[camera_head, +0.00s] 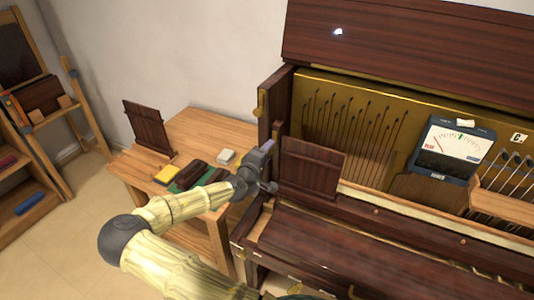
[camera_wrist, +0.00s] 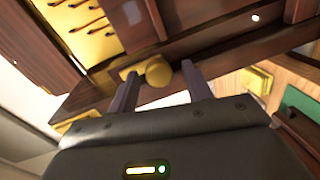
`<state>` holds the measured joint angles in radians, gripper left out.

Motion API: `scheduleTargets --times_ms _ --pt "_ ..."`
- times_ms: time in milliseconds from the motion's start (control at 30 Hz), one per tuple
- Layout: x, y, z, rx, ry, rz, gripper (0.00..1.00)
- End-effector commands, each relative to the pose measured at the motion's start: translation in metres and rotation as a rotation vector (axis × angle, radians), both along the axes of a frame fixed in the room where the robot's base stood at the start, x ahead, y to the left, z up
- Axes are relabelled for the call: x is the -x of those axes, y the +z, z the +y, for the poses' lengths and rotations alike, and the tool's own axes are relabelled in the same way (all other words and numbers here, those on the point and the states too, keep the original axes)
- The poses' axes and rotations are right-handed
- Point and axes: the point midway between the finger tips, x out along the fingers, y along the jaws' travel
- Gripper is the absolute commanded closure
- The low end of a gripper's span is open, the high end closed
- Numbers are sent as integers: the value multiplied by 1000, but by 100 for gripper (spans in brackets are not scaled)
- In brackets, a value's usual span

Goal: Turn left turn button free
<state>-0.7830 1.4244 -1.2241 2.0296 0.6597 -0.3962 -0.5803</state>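The left turn button, a brass piece with a round knob (camera_wrist: 158,74), shows in the camera_wrist view on dark wood of the piano. My gripper (camera_wrist: 158,76) is open, with its two dark fingers apart. The knob appears between the fingertips; I cannot tell whether either finger touches it. In the camera_head view my gripper (camera_head: 266,150) is at the left end of the upright piano (camera_head: 380,235), beside a dark panel (camera_head: 312,168). There the arm and gripper hide the knob.
The piano lid (camera_head: 400,40) is raised. A meter (camera_head: 450,148) sits inside. A shelf stands at far left.

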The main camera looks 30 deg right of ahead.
Motion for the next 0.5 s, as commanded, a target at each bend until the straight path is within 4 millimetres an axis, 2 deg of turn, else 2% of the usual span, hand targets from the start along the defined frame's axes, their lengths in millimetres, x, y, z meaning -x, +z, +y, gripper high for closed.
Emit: scheduleTargets --times_ms 267,500 --pt "4 0 6 -1 0 -1 50" --pt "25 4 33 0 2 -2 50"
